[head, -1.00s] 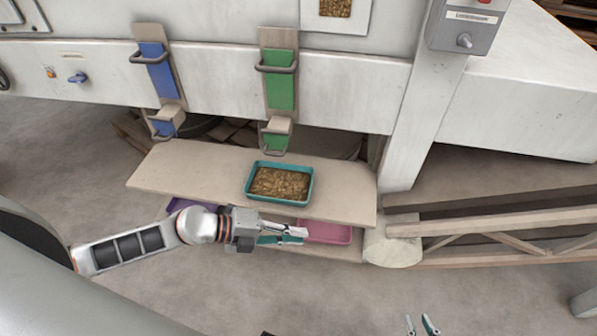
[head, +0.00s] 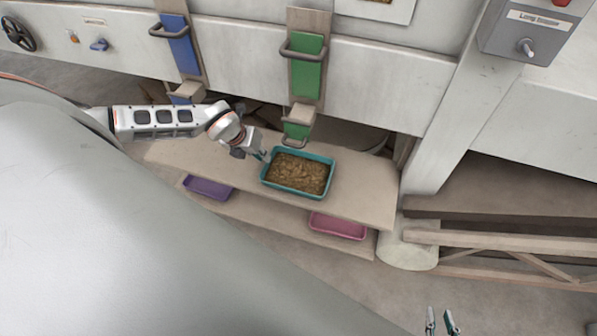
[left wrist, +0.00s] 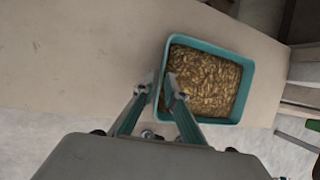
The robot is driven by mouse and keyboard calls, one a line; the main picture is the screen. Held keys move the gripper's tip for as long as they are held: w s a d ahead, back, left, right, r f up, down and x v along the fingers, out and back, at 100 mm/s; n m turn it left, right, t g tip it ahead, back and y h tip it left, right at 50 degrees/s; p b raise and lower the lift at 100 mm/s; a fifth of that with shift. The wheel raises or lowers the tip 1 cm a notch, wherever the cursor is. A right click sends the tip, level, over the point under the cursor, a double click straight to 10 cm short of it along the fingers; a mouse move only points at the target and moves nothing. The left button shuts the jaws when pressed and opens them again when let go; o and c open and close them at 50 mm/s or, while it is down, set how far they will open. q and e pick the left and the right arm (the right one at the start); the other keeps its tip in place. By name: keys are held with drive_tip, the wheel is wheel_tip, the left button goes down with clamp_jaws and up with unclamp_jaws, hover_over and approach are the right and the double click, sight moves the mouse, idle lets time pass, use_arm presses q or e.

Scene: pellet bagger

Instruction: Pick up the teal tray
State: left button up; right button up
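The teal tray (head: 331,176), full of brownish pellets, sits on the upper beige shelf below the green chute. In the left wrist view, the tray (left wrist: 246,92) lies ahead and to the right. My left gripper (head: 264,157) is at the tray's left end. In the left wrist view, its fingertips (left wrist: 161,84) straddle the tray's near side wall, one outside and one inside over the pellets. They look apart, with a gap around the rim; contact is not clear. My right gripper (head: 440,324) is open and empty at the bottom edge of the head view, away from the shelf.
A purple tray (head: 208,188) and a pink tray (head: 338,226) sit on the lower shelf. Green (head: 307,66) and blue (head: 182,50) chute fronts with handles hang above. A wooden rail (head: 500,242) and pale post foot (head: 408,250) stand right. The upper shelf (head: 362,195) has bare room right of the tray.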

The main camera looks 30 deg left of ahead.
use_arm(q)
drive_tip(key=shift+x, duration=2.15)
drive_tip(key=shift+w+d, duration=0.1)
drive_tip(key=shift+d, duration=0.05)
clamp_jaws()
